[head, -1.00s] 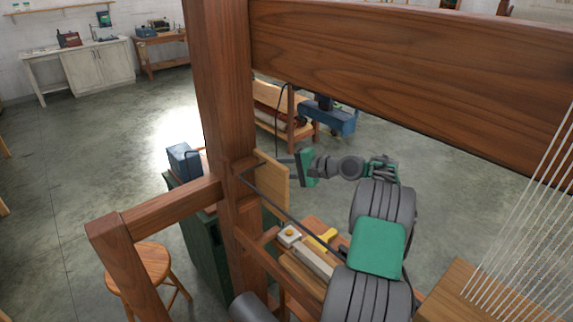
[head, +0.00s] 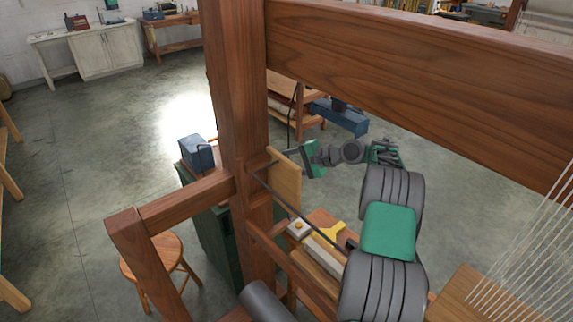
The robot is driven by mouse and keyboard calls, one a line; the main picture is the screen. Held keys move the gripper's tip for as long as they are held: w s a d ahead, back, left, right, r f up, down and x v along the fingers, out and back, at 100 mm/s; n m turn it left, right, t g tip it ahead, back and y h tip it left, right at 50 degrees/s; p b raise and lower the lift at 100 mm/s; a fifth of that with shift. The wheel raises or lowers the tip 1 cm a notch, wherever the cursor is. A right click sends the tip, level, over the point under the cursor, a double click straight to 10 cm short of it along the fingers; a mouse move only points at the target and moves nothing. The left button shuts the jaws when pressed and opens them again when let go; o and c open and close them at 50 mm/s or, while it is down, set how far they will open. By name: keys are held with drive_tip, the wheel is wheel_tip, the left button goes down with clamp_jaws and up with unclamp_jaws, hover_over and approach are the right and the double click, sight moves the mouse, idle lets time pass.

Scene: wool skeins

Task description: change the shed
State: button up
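The wooden loom frame fills the view, with a thick upright post (head: 236,90) and a broad top beam (head: 420,75). Pale warp threads (head: 535,245) run down at the right edge. A thin black rod (head: 300,214) slants from the post down to the right, toward my arm. A tan board (head: 285,182) stands beside the post. My gripper (head: 301,153), with a green body and grey wrist, is beyond the rod, just right of the tan board. Its fingers point left and are small and partly hidden, so their opening is unclear. I see no held object.
A bench (head: 325,235) with a yellow tool and a pale block lies below the rod. A round stool (head: 155,258) and a blue box (head: 197,151) on a green cabinet stand left of the post. Open concrete floor (head: 90,190) lies to the left.

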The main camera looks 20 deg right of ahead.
drive_tip(key=b+v, duration=0.1)
drive_tip(key=v, duration=0.7)
drive_tip(key=shift+b, duration=0.3)
drive_tip(key=shift+f, duration=0.1)
